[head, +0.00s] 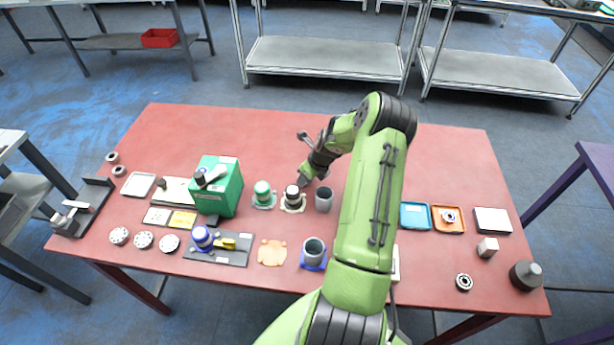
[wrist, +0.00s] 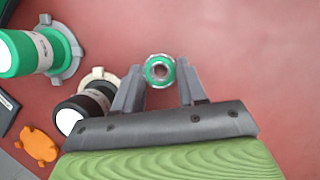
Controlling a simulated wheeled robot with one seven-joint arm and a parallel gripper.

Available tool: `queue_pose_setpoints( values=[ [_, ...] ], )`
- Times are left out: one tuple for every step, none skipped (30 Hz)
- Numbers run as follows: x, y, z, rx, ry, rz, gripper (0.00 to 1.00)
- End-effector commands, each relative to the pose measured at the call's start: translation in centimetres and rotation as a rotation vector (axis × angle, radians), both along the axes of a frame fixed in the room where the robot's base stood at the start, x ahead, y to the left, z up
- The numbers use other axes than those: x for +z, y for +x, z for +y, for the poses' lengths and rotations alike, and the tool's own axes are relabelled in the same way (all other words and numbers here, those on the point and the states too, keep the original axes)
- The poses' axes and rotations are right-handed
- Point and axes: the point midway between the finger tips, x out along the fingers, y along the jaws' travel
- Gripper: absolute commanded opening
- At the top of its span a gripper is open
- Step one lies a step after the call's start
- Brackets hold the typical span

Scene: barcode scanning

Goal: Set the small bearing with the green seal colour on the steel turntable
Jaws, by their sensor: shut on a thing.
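My gripper (wrist: 159,72) is shut on a small bearing (wrist: 160,63) with a green ring around its bore, held between the fingertips over the red table. In the head view my gripper (head: 305,178) is left of the table's centre, behind the black-topped cylinder, and the held bearing cannot be made out there. I cannot pick out the steel turntable with certainty in either view; my arm covers part of the table right of centre.
A green-banded cylinder (head: 263,191) and a black-topped cylinder (head: 292,194) stand close by on flanged bases. Trays (head: 414,216) and another bearing (head: 464,282) lie at right. The back of the table is clear.

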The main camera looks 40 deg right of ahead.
Motion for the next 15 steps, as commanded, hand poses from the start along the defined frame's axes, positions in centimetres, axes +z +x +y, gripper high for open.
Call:
queue_pose_setpoints(
  values=[
    [0.00, 0.01, 0.01, 0.000, 0.000, 0.000, 0.10],
    [-0.09, 0.01, 0.02, 0.000, 0.000, 0.000, 0.10],
    [-0.26, 0.01, 0.02, 0.000, 0.000, 0.000, 0.10],
    [-0.35, 0.01, 0.02, 0.000, 0.001, 0.000, 0.10],
    [-0.28, 0.01, 0.02, 0.000, 0.000, 0.000, 0.46],
    [-0.25, 0.00, 0.02, 0.000, 0.000, 0.000, 0.52],
    [-0.24, 0.00, 0.02, 0.000, 0.001, 0.000, 0.56],
    [-0.23, 0.01, 0.02, 0.001, 0.001, 0.000, 0.61],
    [-0.22, 0.00, 0.03, 0.001, 0.001, 0.000, 0.66],
    [-0.22, 0.00, 0.03, 0.001, 0.001, 0.000, 0.66],
    [-0.22, 0.00, 0.03, 0.001, 0.001, 0.000, 0.66],
    [-0.22, 0.00, 0.03, 0.001, 0.001, 0.000, 0.66],
    [-0.21, 0.01, 0.03, 0.001, 0.001, 0.000, 0.66],
    [-0.22, 0.00, 0.03, 0.001, 0.001, 0.000, 0.66],
    [-0.22, 0.00, 0.03, 0.001, 0.001, 0.000, 0.66]
  ],
)
